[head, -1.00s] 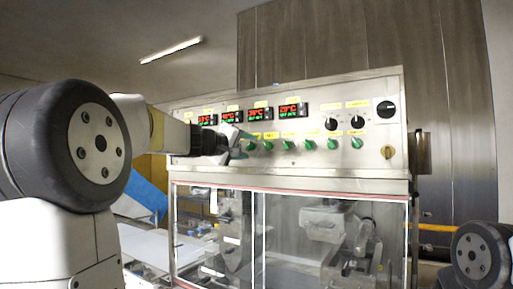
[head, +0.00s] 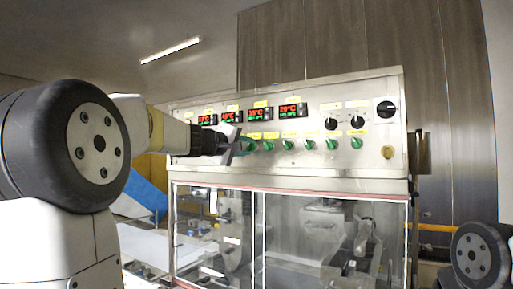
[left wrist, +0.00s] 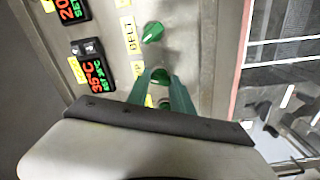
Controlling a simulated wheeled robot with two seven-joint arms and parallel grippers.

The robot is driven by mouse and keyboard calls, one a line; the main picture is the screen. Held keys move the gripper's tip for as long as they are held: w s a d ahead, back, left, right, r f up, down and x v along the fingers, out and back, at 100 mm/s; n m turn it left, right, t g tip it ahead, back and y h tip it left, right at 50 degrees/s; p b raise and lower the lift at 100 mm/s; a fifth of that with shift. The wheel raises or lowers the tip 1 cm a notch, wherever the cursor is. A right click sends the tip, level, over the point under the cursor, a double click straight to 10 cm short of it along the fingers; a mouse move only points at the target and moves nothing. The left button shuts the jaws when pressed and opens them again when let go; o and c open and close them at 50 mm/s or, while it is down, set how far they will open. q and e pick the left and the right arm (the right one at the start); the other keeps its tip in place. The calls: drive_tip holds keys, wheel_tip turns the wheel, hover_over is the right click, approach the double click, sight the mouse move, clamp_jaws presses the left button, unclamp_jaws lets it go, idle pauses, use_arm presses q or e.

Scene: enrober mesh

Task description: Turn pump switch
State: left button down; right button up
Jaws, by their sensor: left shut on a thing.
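The control panel (head: 230,170) of the machine carries a row of green switches. My left gripper (head: 242,147) is at the left part of this row. In the left wrist view, the two greenish fingers (left wrist: 163,92) are shut on a green switch (left wrist: 160,75), with one finger on each side of it. The yellow label beside it is partly hidden, and I cannot read it. Another green switch (left wrist: 152,32), beside a label reading BELT, is free. My right gripper is not in view.
Red and green temperature displays (head: 291,110) sit above the switches. Black knobs (head: 331,123) and a larger black switch (head: 386,108) are at the panel's right. A glass-fronted enclosure (head: 290,235) lies below.

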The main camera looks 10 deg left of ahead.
use_arm(q)
drive_tip(key=n, duration=1)
drive_tip(key=shift+f, duration=0.1)
idle(0.5)
drive_tip(key=c, duration=1.1)
unclamp_jaws()
drive_tip(key=v, duration=0.7)
drive_tip(key=shift+s+a, duration=0.15)
drive_tip(key=shift+s, duration=0.2)
